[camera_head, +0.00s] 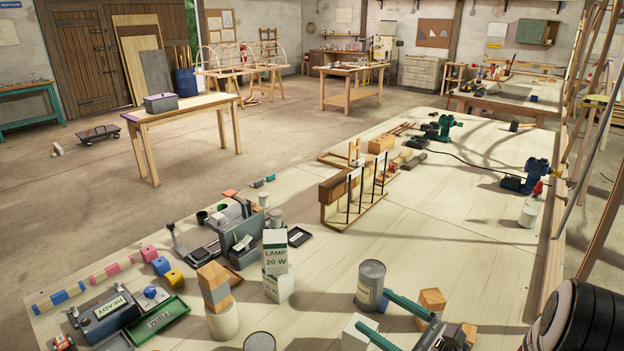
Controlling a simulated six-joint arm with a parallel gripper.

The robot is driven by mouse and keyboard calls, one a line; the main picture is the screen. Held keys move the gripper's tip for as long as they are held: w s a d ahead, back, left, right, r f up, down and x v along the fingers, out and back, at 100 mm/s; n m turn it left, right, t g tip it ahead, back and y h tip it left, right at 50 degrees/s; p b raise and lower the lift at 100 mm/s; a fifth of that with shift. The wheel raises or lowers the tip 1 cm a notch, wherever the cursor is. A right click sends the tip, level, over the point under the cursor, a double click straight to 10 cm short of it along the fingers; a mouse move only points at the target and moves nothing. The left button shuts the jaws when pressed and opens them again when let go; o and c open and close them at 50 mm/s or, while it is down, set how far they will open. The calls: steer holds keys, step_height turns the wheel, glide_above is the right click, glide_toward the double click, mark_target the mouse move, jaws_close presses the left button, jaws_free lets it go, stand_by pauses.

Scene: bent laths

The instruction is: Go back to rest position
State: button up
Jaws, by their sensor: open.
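My gripper (374,309) shows at the bottom, right of the middle. Its two long teal fingers are spread apart and point up and to the left, over the bench. I see nothing held between them. A grey can with a pale label (370,284) stands close to the upper fingertip. A white block (358,334) is partly hidden behind the lower finger. A wooden block (432,299) is beside the upper finger. Whether the fingers touch any of these, I cannot tell. A black rounded part at the lower right corner is in front of the bench edge.
The pale bench (460,228) has wide bare room at its middle and right. A wooden rack (355,198) stands farther back. Tall laths (576,120) rise along the right edge.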

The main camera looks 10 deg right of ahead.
steer(key=s+a+r+n+g+y, duration=0.1)
steer(key=s+a+r+n+g, duration=0.2)
steer(key=s+a+n+g, duration=0.3)
steer(key=s+a+r+n+g+y, duration=0.15)
steer(key=s+a+n+g, duration=0.25)
steer(key=a, duration=0.5)
steer(key=s+a+n+g+h, duration=0.3)
steer(key=s+n+g, duration=0.1)
steer(key=s, duration=0.5)
steer(key=s+d+f+n+h, duration=0.1)
steer(key=s+d+n+h, duration=0.4)
steer(key=s+h, duration=0.3)
steer(key=shift+s+d+n, duration=0.25)
steer(key=shift+s+n, duration=0.35)
steer(key=shift+s, duration=0.25)
